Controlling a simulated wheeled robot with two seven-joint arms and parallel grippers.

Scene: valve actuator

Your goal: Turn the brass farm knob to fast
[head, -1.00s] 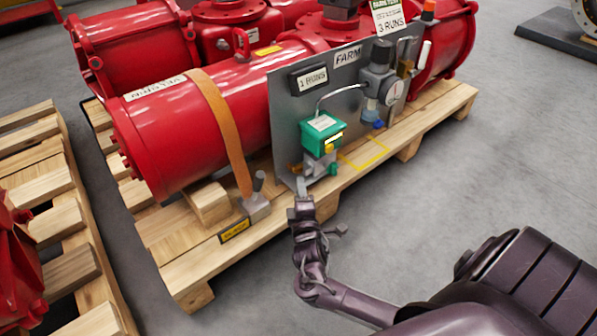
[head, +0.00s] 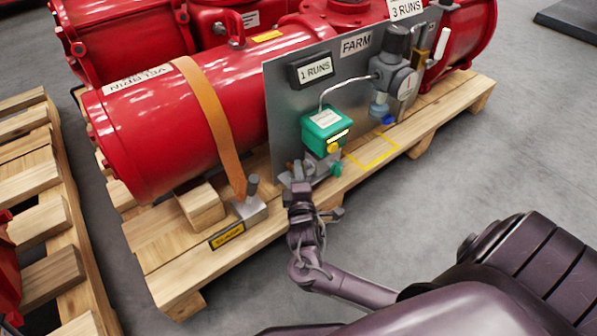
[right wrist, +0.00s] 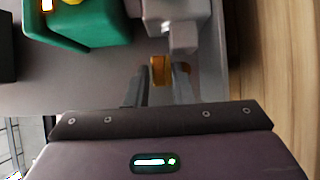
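The brass knob (right wrist: 160,71) shows in the right wrist view, at the side of a grey metal block (right wrist: 178,30) below the green box (right wrist: 85,25). My right gripper (right wrist: 164,72) has its two fingers apart, one on each side of the knob. I cannot tell whether they touch it. In the head view my right gripper (head: 298,172) is at the lower left of the FARM panel (head: 285,110), just left of the valve under the green box (head: 326,131). The knob is hidden there by the gripper. My left gripper is not in view.
A grey lever block (head: 250,208) stands on the wooden pallet (head: 165,245) left of my right gripper. A regulator with a gauge (head: 402,85) is further right. The grey floor in front is clear.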

